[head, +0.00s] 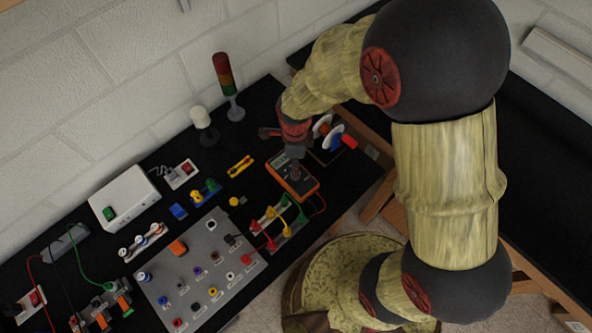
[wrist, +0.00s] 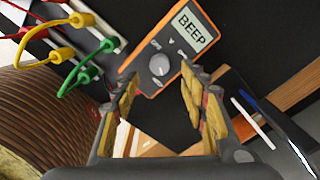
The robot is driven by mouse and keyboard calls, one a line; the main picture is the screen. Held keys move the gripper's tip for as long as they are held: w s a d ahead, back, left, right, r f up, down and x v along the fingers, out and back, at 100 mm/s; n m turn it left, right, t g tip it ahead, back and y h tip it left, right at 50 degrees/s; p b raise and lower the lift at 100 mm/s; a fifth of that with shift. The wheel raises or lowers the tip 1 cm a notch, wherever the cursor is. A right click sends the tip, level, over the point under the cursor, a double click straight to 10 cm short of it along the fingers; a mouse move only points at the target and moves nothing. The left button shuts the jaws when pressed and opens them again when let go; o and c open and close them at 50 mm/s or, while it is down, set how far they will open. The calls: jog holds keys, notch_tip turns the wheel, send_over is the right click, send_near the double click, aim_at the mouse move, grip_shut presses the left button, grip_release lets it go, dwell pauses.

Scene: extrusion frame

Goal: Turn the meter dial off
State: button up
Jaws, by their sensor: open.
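The orange-framed meter (wrist: 150,38) lies on the black bench top, with its screen reading BEEP in the wrist view. Its round grey dial (wrist: 159,64) sits below the screen, among small labels too blurred to read surely. In the head view the meter (head: 303,187) is partly hidden by my gripper (head: 294,170), which is over it. In the wrist view my gripper (wrist: 157,82) is open, its two fingers spread to either side of the dial, with nothing between them. I cannot tell whether a fingertip touches the meter.
A rack with red, yellow and green leads (head: 270,225) stands close beside the meter. A grey panel with several coloured jacks (head: 190,297) lies to the left. A spool with a blue part (head: 333,140) is close on the right. A signal tower (head: 225,75) stands at the back.

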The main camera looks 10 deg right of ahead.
notch_tip(320, 180, down, 6)
jog(key=shift+r, duration=0.1)
jog(key=shift+c, duration=1.2)
grip_shut()
